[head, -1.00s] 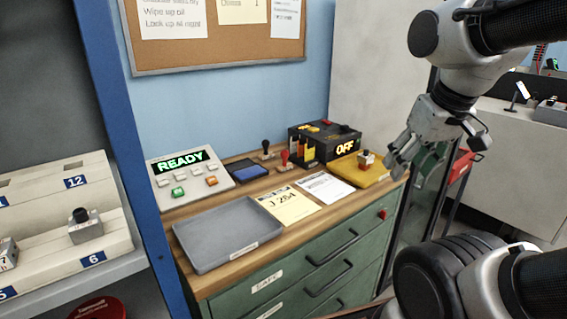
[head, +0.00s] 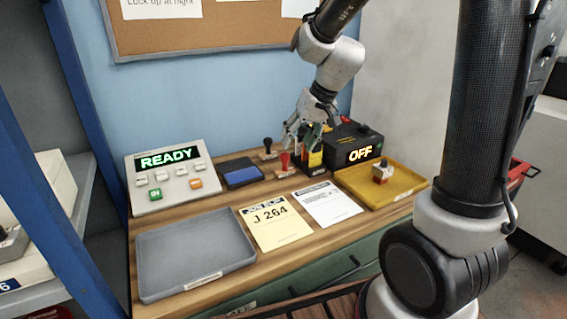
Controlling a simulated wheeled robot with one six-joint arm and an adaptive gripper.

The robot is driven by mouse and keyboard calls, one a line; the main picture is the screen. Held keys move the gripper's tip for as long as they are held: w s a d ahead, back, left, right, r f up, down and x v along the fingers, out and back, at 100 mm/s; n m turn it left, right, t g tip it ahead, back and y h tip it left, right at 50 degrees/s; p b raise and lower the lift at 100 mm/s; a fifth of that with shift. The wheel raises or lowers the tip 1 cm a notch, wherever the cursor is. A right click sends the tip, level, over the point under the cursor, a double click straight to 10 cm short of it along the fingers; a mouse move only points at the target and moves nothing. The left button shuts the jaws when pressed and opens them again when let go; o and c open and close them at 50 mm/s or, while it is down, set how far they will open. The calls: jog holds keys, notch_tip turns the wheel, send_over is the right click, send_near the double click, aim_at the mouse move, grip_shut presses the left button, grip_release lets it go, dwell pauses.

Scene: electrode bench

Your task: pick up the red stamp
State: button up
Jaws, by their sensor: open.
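The red stamp (head: 285,162) stands upright on the wooden bench, right of the blue ink pad and behind the paper sheets. My gripper (head: 302,141) is open and above the bench, just above and slightly right of the red stamp in the head view. Nothing shows between its fingers. How far apart the fingers and the stamp handle are in depth, I cannot tell. A black stamp (head: 267,148) stands behind and to the left of the red one.
Close by are the blue ink pad (head: 243,174), the black box showing OFF (head: 361,153) and the yellow tray (head: 407,181) with a small part. The READY panel (head: 167,176), grey tray (head: 196,253), yellow card (head: 275,222) and white sheet (head: 328,204) cover much of the bench.

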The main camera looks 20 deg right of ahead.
aim_at(287, 154)
jog(key=shift+w+a+f, duration=0.2)
jog(key=shift+w+f, duration=0.2)
jog(key=shift+w, duration=0.2)
jog(key=x, duration=0.7)
jog(key=shift+w+a+f, duration=0.2)
jog(key=shift+a, duration=0.05)
jog(key=c, duration=1.1)
